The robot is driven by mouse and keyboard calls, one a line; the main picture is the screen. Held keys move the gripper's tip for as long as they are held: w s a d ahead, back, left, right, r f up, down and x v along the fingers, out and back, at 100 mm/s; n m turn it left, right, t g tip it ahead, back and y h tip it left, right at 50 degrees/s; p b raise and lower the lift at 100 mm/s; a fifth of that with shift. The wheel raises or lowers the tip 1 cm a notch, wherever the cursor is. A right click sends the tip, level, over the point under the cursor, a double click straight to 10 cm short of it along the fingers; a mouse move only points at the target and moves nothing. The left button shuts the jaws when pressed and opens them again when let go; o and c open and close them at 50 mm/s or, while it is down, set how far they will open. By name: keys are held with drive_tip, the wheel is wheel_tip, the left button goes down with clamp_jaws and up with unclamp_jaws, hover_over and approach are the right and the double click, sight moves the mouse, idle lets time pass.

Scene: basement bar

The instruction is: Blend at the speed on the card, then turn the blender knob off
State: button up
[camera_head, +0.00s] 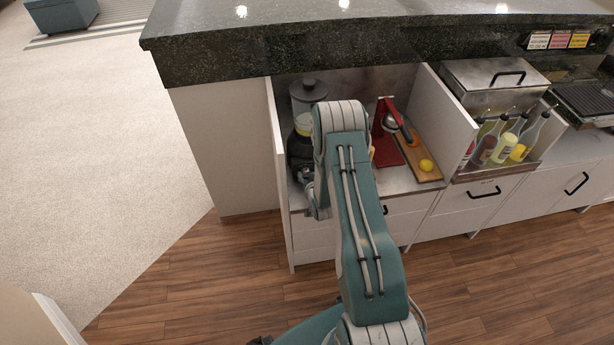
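The blender (304,124) stands at the left end of the counter recess, under the dark stone top. It has a dark round lid, something pale yellow shows in its jar, and its base is dark. My arm covers its right side, and I cannot make out the knob. My gripper (308,180) is low in front of the blender base, partly behind my arm. I cannot tell whether it touches the blender or whether its fingers are open. Three small cards, white (538,41), pink (559,40) and yellow (579,40), sit at the upper right; their text is unreadable.
A red press (386,135) and a wooden board (424,169) with a yellow fruit (426,165) stand right of my arm. White partitions (440,115) flank the recess. Several bottles (503,145) stand farther right, below a metal lidded box (490,82). The wooden floor is clear.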

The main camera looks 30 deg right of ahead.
clamp_jaws()
drive_tip(key=n+h, duration=0.3)
drive_tip(key=n, duration=0.1)
drive_tip(key=shift+a+g, duration=0.15)
drive_tip(key=shift+g, duration=0.15)
drive_tip(key=n+h, duration=0.2)
drive_tip(key=n, duration=0.2)
drive_tip(key=shift+w+h, duration=0.1)
drive_tip(key=shift+h, duration=0.3)
drive_tip(key=shift+n, duration=0.4)
